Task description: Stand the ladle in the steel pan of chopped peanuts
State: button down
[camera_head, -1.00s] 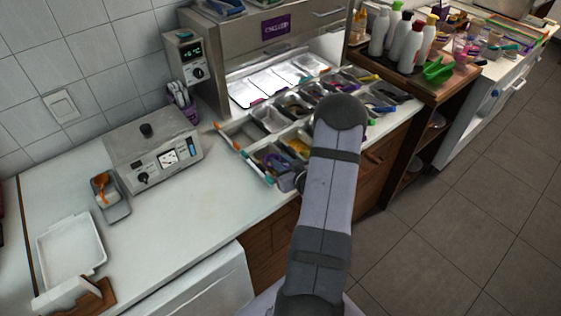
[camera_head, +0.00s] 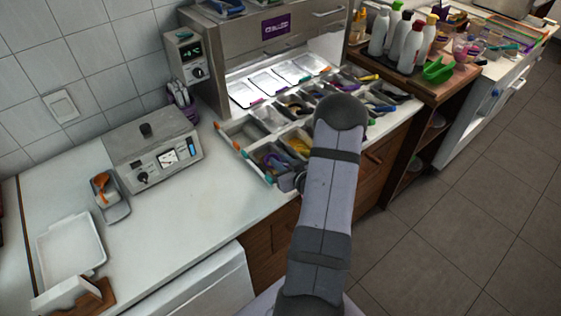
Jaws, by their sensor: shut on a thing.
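My arm rises from the bottom centre and bends at a dark elbow; its far part is hidden behind it. Only a small dark part of my wrist shows beside the arm, at the front edge of the topping pans. My gripper and anything in its jaws are hidden. The topping pans (camera_head: 243,133) stand in rows on the counter, several with coloured-handled utensils. I cannot tell which pan holds chopped peanuts, and I cannot make out the ladle for certain.
A steel appliance (camera_head: 150,150) with a dial stands left of the pans. A small grey tray (camera_head: 122,211) holds an orange utensil (camera_head: 103,183). A white tray (camera_head: 72,250) lies at lower left. Bottles (camera_head: 410,48) stand on the wooden cart at right. The white counter (camera_head: 190,215) is clear in front.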

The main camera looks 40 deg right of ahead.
jog(key=shift+f+b, duration=1.25)
jog(key=shift+f, duration=0.05)
dwell(1.1)
dwell(0.8)
jog(key=c, duration=1.1)
grip_release()
jog(key=shift+r+p, duration=3.05)
jog(key=shift+r, duration=0.95)
